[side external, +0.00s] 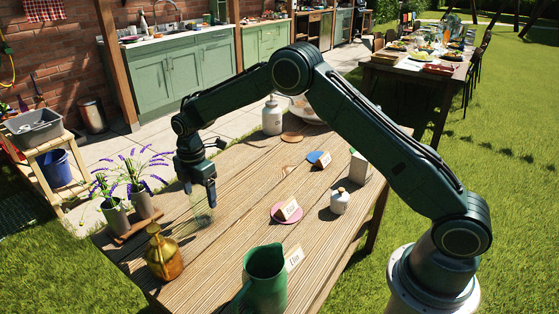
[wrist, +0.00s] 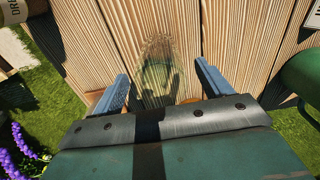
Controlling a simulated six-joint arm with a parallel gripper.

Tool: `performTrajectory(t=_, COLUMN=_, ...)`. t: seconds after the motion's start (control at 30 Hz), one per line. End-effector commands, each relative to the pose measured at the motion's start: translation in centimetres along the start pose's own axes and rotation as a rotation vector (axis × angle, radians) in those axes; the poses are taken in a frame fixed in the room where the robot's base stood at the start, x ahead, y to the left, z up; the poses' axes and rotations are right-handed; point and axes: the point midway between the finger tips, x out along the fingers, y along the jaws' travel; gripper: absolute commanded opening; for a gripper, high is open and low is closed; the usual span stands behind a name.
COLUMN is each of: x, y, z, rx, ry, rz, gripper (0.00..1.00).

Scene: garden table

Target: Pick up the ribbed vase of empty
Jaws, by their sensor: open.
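The ribbed vase (side external: 201,214) is clear, faintly greenish glass and stands on the wooden table, near its left edge in the side view. In the wrist view the vase (wrist: 158,62) is a faint see-through shape between the two blue-grey fingers. My gripper (side external: 203,198) points down over the vase's upper part, and the vase looks empty. In the wrist view my gripper (wrist: 161,76) is open, with a finger on either side of the vase. I cannot tell whether a finger touches the glass.
Potted lavender (side external: 142,203) is close on the left. A small white jar (side external: 340,201), a pink disc with a card (side external: 281,214) and a white bottle (side external: 272,117) stand farther off.

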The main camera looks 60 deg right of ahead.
Motion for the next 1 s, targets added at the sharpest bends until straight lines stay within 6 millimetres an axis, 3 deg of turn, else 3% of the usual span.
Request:
performTrajectory(t=0.37, x=-0.03, y=0.0, z=0.0, rx=0.0, ry=0.0, rz=0.0, gripper=0.78)
performTrajectory(t=0.7, x=-0.04, y=0.0, z=0.0, rx=0.0, ry=0.0, rz=0.0, gripper=0.13)
performTrajectory(t=1.0, x=-0.19, y=0.03, z=0.0, rx=0.0, ry=0.0, rz=0.001, gripper=0.12)
